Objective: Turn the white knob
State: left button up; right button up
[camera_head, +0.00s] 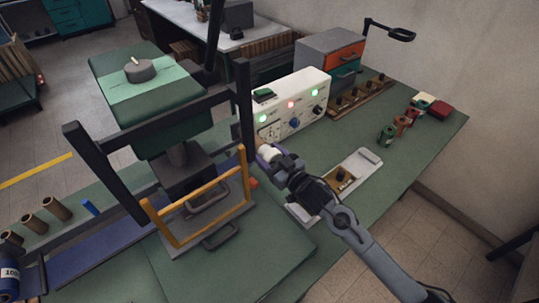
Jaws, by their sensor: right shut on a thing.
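My right gripper (267,158) reaches in from the lower right to the side of the press-like machine with the dark frame (112,137). It is shut on a small white piece (268,151), which looks like the white knob at the machine's side. The fingers cover part of it, so its exact angle is hard to tell. My left gripper is not in view.
A yellow frame (166,226) is on the machine's front. A tray (361,165) lies beside my right arm. Small spools (387,135) stand at the right.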

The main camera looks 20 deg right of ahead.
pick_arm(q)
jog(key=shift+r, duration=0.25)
pick_arm(e)
jog(key=shift+n, duration=0.3)
pick_arm(q)
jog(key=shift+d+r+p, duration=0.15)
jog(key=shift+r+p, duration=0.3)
jog(key=shift+p, duration=0.2)
pick_arm(e)
jog(key=shift+r+n, duration=0.1)
jog(key=shift+n, duration=1)
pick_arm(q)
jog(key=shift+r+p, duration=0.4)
pick_arm(e)
jog(key=n, duration=0.2)
jog(key=shift+n, duration=0.3)
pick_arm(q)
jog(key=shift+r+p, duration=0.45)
pick_arm(e)
jog(key=n, duration=0.5)
jog(key=shift+n, duration=0.5)
